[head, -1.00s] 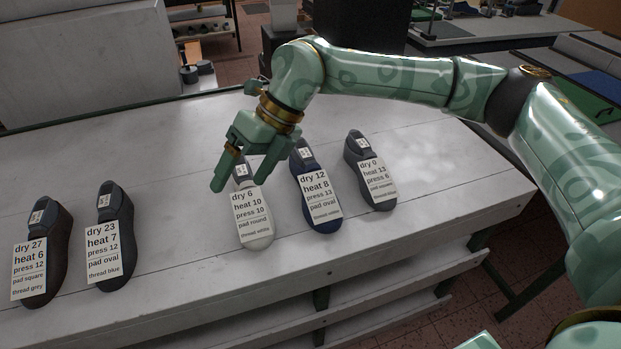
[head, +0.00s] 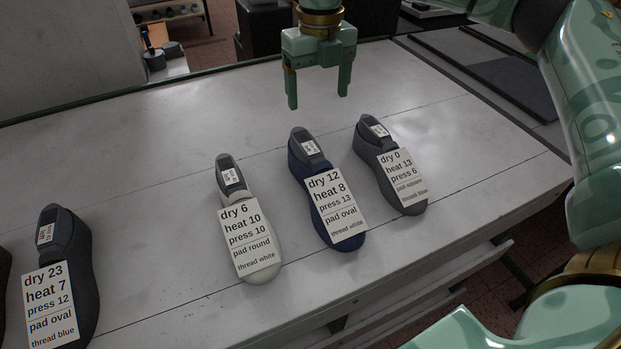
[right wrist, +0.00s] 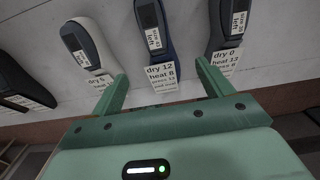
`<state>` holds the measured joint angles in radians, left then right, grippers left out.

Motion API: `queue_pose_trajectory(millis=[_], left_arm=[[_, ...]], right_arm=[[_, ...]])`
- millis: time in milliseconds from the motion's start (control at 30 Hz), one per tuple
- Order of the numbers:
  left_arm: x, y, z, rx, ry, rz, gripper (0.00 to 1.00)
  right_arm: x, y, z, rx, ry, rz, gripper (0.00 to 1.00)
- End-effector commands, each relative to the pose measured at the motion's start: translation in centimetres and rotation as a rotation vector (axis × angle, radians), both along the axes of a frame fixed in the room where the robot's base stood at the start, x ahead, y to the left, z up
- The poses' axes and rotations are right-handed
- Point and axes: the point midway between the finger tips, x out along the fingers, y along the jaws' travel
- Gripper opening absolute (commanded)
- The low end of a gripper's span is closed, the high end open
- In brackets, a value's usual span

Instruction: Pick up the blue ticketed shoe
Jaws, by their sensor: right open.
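The dark blue shoe last (head: 312,165) lies on the table with a large ticket (head: 335,207) reading dry 12, heat 8, press 13, pad oval, thread white. A small label sits on its dark heel end. My right gripper (head: 318,98) is open and empty, with fingers pointing down. In the head view it appears just beyond the heel end, apart from the last. In the right wrist view the blue last (right wrist: 161,48) appears between the open fingers (right wrist: 160,80), beyond their tips. My left gripper is not in view.
A white last (head: 262,277) lies left of the blue one and a grey last (head: 369,157) close on its right, both ticketed. A dark last (head: 80,235) is farther left, with another cut off at the edge. The white table (head: 160,130) is clear behind them.

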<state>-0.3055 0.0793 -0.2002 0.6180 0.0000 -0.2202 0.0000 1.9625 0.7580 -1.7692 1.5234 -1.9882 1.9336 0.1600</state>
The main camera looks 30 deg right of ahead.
Motion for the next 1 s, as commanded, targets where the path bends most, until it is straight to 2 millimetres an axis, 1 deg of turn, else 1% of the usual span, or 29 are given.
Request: queue_pose_trajectory(millis=[33, 67, 167, 267, 300, 400, 500, 600, 767, 867, 1000], left_arm=[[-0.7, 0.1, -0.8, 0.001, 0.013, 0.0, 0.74], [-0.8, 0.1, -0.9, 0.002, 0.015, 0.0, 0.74], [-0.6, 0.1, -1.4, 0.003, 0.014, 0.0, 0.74], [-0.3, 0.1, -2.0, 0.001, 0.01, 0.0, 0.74], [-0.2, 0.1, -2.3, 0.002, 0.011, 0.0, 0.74], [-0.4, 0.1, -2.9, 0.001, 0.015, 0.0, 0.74], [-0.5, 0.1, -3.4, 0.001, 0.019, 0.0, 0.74], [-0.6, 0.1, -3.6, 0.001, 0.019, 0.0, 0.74], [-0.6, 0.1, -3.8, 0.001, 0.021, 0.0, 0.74], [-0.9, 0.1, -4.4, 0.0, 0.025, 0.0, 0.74], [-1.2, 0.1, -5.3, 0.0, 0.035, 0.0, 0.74]], right_arm=[[0.1, 0.0, -1.2, 0.0, 0.006, 0.0, 0.79], [0.1, 0.0, -1.5, -0.001, 0.007, 0.0, 0.79], [0.1, 0.0, -3.0, 0.0, 0.009, 0.002, 0.79], [0.1, 0.1, -5.4, 0.0, 0.01, 0.003, 0.79], [0.1, 0.1, -6.5, 0.0, 0.011, 0.002, 0.79], [0.1, 0.0, -9.0, 0.0, 0.01, 0.002, 0.79], [0.1, 0.1, -10.8, 0.0, 0.008, 0.002, 0.79], [0.1, 0.1, -11.8, 0.0, 0.007, 0.001, 0.79], [0.1, 0.2, -12.6, 0.0, 0.006, 0.002, 0.79], [0.0, 0.5, -14.0, 0.0, 0.009, 0.002, 0.79], [-0.1, 0.9, -16.4, 0.0, 0.009, 0.001, 0.79]])
